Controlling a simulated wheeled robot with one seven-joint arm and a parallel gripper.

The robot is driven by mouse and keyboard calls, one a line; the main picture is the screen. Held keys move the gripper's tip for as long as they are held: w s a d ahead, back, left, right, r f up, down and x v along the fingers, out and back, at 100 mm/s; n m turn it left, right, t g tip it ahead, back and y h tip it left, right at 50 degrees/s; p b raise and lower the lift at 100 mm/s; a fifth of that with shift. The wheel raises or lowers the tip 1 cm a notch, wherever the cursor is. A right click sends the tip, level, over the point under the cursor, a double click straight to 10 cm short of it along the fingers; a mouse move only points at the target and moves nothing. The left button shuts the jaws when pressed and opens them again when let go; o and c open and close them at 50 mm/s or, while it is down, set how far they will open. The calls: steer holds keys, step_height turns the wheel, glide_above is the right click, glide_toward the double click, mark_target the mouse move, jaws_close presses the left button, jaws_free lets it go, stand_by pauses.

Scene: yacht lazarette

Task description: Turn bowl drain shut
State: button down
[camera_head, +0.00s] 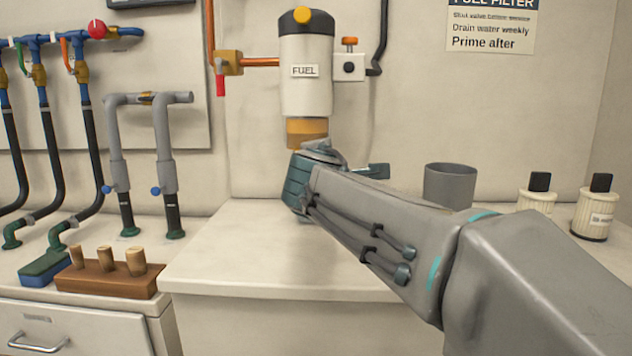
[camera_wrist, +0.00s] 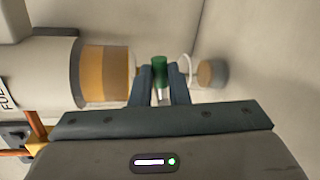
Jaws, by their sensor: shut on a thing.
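The white fuel filter (camera_head: 306,75) with its "FUEL" label hangs upright on the back wall, with an amber bowl (camera_head: 306,132) at its lower end. In the wrist view the filter lies sideways and the amber bowl (camera_wrist: 106,73) is at left. A small green drain handle (camera_wrist: 159,64) shows just beyond the bowl's end. My gripper (camera_wrist: 161,78) has one finger on each side of this handle and is shut on it. In the head view my wrist and arm hide the drain and fingertips below the bowl.
A grey cup (camera_head: 450,186) and two white bottles (camera_head: 590,213) stand right of my arm. A wooden block with plugs (camera_head: 108,272) sits at left below hoses. A red-handled valve (camera_head: 221,80) is left of the filter. The counter front (camera_head: 235,255) is clear.

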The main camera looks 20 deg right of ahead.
steer(key=shift+f+m+y+b, duration=0.3)
steer(key=shift+f+m+b, duration=0.2)
steer(key=shift+m+b, duration=0.4)
steer(key=c, duration=1.4)
jaws_free()
steer(key=shift+s, duration=0.1)
